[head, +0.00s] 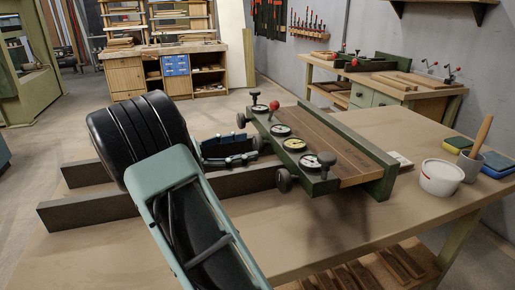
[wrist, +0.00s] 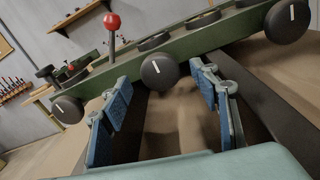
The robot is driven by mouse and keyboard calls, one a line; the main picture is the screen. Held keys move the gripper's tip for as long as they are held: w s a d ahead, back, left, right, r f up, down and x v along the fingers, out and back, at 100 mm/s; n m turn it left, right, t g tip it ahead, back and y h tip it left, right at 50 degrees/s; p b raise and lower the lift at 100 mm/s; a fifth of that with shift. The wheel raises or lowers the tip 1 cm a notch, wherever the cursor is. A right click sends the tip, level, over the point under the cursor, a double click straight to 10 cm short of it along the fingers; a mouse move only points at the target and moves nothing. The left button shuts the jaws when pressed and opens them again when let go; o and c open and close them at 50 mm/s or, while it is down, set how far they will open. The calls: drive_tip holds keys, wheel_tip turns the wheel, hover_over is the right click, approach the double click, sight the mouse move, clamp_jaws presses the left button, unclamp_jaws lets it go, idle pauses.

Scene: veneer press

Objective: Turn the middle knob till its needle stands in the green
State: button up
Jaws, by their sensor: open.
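The veneer press (head: 330,140) has a green frame and a wooden top on the bench. Three dark knobs with white marks line its near side. The middle knob (wrist: 158,70) lies just beyond and between my fingertips in the wrist view, its white mark near upright. The left knob (wrist: 67,109) and right knob (wrist: 287,20) flank it.
A red-ball lever (wrist: 112,22) rises from the press above and left of the middle knob. Dark beams (head: 90,211) lie on the bench under my arm. A white tub (head: 441,178) and a cup with a stick (head: 470,165) stand to the right.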

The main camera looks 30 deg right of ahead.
sight(254, 145)
drive_tip(key=shift+b+x, duration=0.35)
drive_tip(key=shift+x, duration=1.85)
drive_tip(key=shift+c, duration=0.2)
drive_tip(key=c, duration=1.1)
drive_tip(key=shift+c, duration=0.2)
drive_tip(key=shift+m, duration=0.4)
drive_tip(key=m, duration=0.4)
drive_tip(key=shift+m, duration=0.4)
drive_tip(key=m, duration=0.4)
drive_tip(key=shift+m, duration=0.4)
drive_tip(key=shift+b, duration=0.3)
